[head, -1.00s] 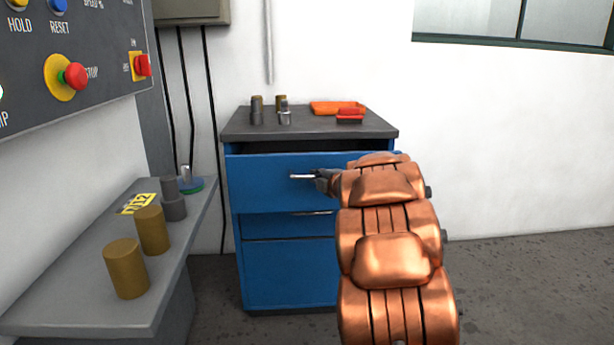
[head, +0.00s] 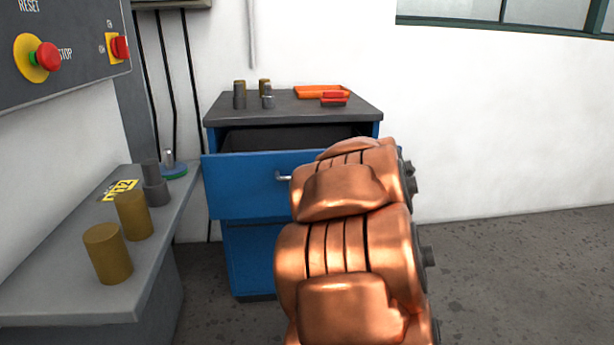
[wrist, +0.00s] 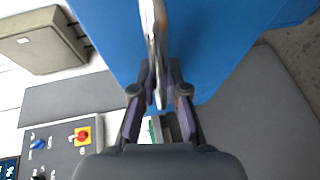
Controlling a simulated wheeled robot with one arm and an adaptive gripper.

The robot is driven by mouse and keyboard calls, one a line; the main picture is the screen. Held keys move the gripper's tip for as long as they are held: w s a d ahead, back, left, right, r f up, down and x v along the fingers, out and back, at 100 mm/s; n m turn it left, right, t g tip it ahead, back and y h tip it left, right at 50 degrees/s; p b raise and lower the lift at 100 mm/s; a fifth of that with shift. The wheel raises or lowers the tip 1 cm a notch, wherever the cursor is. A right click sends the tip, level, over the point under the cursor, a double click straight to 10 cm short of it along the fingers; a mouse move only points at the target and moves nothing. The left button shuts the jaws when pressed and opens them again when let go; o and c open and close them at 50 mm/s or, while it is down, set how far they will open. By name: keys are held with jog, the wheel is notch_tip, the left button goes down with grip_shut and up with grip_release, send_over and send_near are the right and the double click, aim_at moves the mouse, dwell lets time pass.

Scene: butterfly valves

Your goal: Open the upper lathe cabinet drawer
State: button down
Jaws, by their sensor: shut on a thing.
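The blue cabinet's upper drawer (head: 238,187) stands pulled out from the cabinet body, with a dark gap showing behind its front panel under the grey top (head: 300,104). Its metal bar handle (head: 282,177) shows only at its left end in the head view; my copper-coloured arm hides the rest. In the wrist view my gripper (wrist: 157,90) is shut on the handle (wrist: 152,35), which runs between the two fingers. The blue drawer front (wrist: 215,45) lies just beyond the fingers. In the head view my gripper is hidden behind my arm.
A grey bench (head: 60,285) with brown cylinders (head: 107,253) stands at the left, below a control panel (head: 70,85). Small metal parts (head: 240,95) and an orange tray (head: 321,92) sit on the cabinet top. The floor at the right (head: 510,260) is clear.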

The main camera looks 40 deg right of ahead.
jog(key=c, duration=1.2)
grip_release()
jog(key=shift+s, duration=0.15)
jog(key=v, duration=1.1)
jog(key=shift+s+a+r, duration=0.1)
jog(key=shift+s, duration=0.25)
